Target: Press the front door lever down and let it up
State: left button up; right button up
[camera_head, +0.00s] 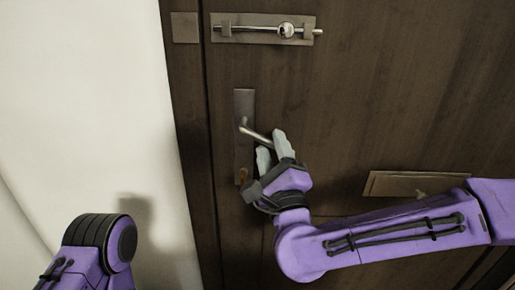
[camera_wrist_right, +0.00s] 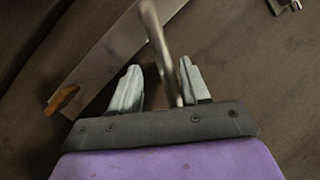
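The front door lever (camera_head: 256,134) is a metal handle on a tall metal plate (camera_head: 243,105) near the left edge of the dark wooden door. It slants down to the right in the head view. My right gripper (camera_head: 274,146) is at the lever's free end, with its pale fingers apart. In the right wrist view the lever (camera_wrist_right: 160,45) runs down between the two open fingers (camera_wrist_right: 160,86), close to the right finger; I cannot tell whether they touch. My left arm shows at the lower left, but its gripper is out of view.
A sliding bolt (camera_head: 262,29) is mounted above the lever. A metal mail slot plate (camera_head: 415,185) sits lower right, behind my right forearm. An orange-brown keyhole part (camera_wrist_right: 61,99) shows on the plate's lower end. A white wall (camera_head: 85,110) stands left of the door.

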jog(key=shift+f, duration=0.1)
jog(key=b+v, duration=0.2)
jog(key=v, duration=0.8)
jog(key=shift+s+b, duration=0.35)
jog(key=shift+b, duration=0.05)
